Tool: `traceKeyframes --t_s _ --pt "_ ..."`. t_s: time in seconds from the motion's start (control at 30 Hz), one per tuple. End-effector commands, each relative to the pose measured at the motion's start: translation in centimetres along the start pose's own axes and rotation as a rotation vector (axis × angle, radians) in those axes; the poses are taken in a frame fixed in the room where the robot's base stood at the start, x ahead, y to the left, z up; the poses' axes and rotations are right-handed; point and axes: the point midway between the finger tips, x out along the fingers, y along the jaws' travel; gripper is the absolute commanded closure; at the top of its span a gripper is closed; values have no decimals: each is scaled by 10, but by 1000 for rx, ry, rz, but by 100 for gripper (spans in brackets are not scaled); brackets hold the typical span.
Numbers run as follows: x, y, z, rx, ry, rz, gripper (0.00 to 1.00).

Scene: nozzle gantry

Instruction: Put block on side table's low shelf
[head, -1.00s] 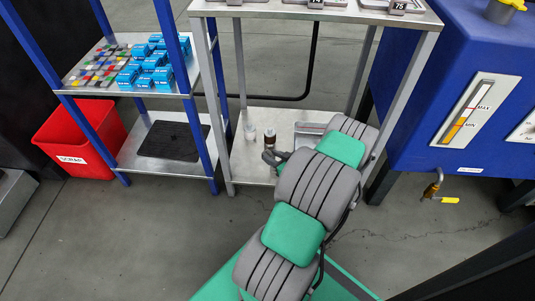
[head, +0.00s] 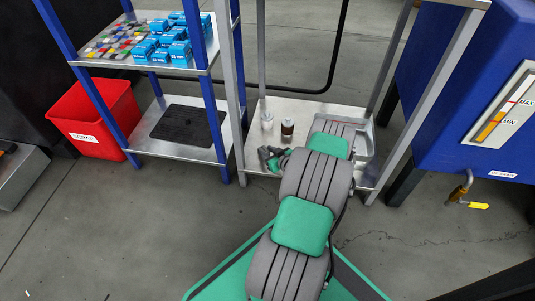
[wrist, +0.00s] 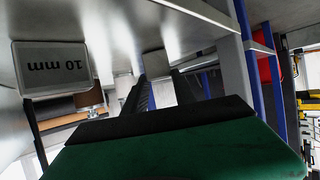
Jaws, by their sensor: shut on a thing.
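My gripper (wrist: 157,72) is shut on a small pale grey block (wrist: 153,63), held between its two dark fingers in the wrist view. In the head view my gripper (head: 265,156) shows as a small dark and green shape by the front left of the side table's low shelf (head: 306,107); the block cannot be made out there. The wrist view is roughly upside down, with the pale shelf surface along its top left. Whether the block touches the shelf cannot be told.
A white-topped bottle (head: 267,122) and a brown bottle (head: 287,129) stand on the low shelf behind my gripper. A metal tray (head: 362,145) is at its right. A blue-posted rack (head: 221,90) stands left.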

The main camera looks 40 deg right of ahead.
Motion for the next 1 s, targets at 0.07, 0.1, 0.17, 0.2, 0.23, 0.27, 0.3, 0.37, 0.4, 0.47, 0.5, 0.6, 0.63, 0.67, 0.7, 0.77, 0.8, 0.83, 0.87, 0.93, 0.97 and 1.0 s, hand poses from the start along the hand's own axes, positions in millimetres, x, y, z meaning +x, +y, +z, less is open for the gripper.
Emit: traceKeyframes --t_s 0.07,0.1,0.17,0.2,0.23,0.27,0.3,0.37,0.4,0.47,0.5,0.6,0.63,0.67,0.7,0.77,0.8,0.83,0.87,0.93,0.97,1.0 --pt "0 1 -1 -1 3 0 100" --pt "0 0 0 0 2 0 100" --pt "0 0 2 1 -1 -1 64" --pt "0 0 2 1 -1 -1 60" --pt "0 0 2 1 -1 -1 58" --pt "0 0 2 1 -1 -1 55" --pt "0 0 2 1 -1 -1 52" --pt "0 0 1 1 0 -1 47" --pt "0 0 1 1 0 -1 46" --pt "0 0 1 1 0 -1 46" --pt "0 0 1 1 0 -1 46" --pt "0 0 1 1 0 -1 46" --pt "0 0 0 0 0 0 46" --pt "-1 0 -1 0 0 0 46" --pt "-5 0 -2 2 -1 0 46" --pt "-15 1 -2 4 -2 1 46" --pt "-23 1 -3 6 -4 1 46" --pt "-31 1 -4 5 -2 2 46" --pt "-38 1 -5 6 -1 3 46" --pt "-58 1 -5 6 -2 3 46" --pt "-66 2 -6 7 -1 4 46" --pt "-76 2 -5 7 -2 5 46"
